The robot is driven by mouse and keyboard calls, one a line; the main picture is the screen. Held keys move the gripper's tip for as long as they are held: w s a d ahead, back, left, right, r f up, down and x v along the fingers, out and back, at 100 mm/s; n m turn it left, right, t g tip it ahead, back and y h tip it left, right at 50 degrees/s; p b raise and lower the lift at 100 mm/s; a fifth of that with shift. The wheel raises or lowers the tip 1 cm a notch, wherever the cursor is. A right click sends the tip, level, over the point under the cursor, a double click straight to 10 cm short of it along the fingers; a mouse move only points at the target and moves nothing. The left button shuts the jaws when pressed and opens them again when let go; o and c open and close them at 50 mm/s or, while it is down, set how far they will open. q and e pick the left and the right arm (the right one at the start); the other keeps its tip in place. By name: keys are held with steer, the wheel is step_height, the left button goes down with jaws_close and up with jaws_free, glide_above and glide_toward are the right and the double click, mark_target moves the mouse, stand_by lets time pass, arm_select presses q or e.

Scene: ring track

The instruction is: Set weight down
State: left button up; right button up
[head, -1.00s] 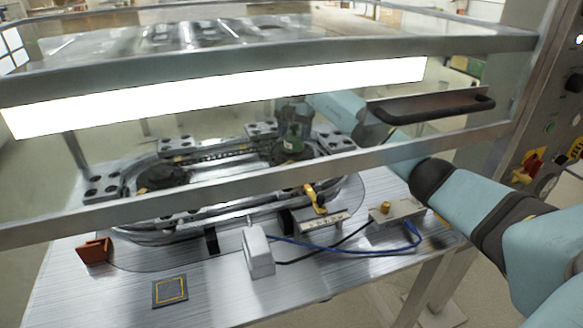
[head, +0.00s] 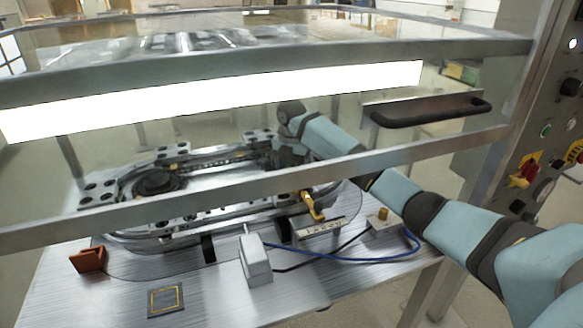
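My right arm comes in from the right and reaches behind the raised clear guard to the ring track (head: 110,195). My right gripper (head: 287,155) is over the track's far right part. It is small and half hidden by my own wrist and the guard, so I cannot see its fingers or anything in them. No weight can be made out for sure. A flat dark pad with a yellow square outline (head: 166,299) lies bare at the table's front left. My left gripper is not in view.
A rust-brown block (head: 88,259), a grey upright block (head: 255,260), a brass clamp (head: 312,205) and a box with blue cable (head: 383,223) stand along the front. The table's front left is mostly clear.

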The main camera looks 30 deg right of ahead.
steer(key=o, duration=1.5)
steer(key=shift+f, duration=0.15)
steer(key=shift+c, duration=0.2)
step_height(320, 180, up, 8)
steer(key=shift+f+p, duration=0.1)
steer(key=shift+p, duration=0.3)
